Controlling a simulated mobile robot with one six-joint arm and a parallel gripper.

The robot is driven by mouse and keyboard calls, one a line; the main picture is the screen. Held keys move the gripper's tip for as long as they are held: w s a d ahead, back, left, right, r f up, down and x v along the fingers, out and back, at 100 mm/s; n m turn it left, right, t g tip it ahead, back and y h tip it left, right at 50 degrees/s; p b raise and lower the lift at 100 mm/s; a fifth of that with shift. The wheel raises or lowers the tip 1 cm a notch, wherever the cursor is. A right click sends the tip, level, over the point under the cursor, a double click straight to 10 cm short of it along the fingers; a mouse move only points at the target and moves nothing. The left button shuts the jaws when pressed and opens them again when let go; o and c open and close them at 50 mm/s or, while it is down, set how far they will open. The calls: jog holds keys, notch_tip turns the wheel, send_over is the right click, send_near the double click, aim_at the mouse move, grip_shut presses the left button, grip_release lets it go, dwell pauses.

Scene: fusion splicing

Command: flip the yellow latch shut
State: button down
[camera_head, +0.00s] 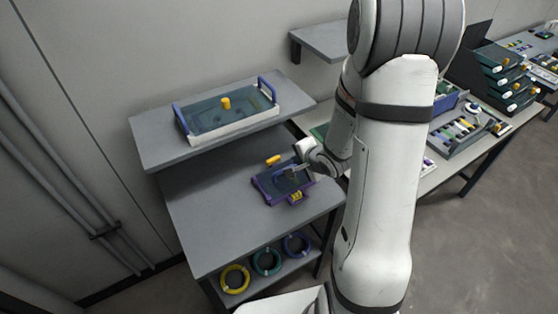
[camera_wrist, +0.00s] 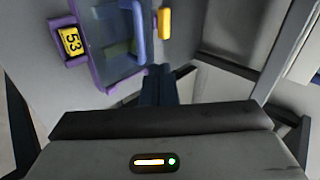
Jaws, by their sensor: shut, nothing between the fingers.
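A purple case (camera_head: 267,190) with a see-through bluish lid sits on the grey bench, and it also shows in the wrist view (camera_wrist: 97,72). The yellow piece at its far edge (camera_head: 273,160) looks like the latch; in the wrist view the yellow latch (camera_wrist: 164,22) lies beside a blue handle (camera_wrist: 138,22). My gripper (camera_head: 288,172) is shut and empty, over the case's lid. In the wrist view its dark fingers (camera_wrist: 156,72) are just below the handle and latch. Whether they touch the case, I cannot tell.
A yellow tag reading 53 (camera_wrist: 70,41) is on the case's near side. A shelf above holds a white tray (camera_head: 236,126) with blue handles and a yellow knob. Coloured rings (camera_head: 266,261) sit on the lower shelf. The bench left of the case is clear.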

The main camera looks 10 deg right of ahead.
jog(key=shift+a+f+m, duration=0.25)
jog(key=shift+f+m, duration=0.05)
jog(key=shift+f, duration=0.15)
send_near(280, 160)
jog(key=x, duration=0.5)
jog(key=shift+a+f, duration=0.25)
jog(key=shift+a, duration=0.15)
jog(key=shift+s+a, duration=0.1)
jog(key=shift+a, duration=0.45)
jog(key=shift+d, duration=0.65)
jog(key=shift+w+d+p, duration=0.3)
jog(key=shift+w+p, duration=0.2)
jog(key=shift+s+a, duration=0.1)
dwell(1.3)
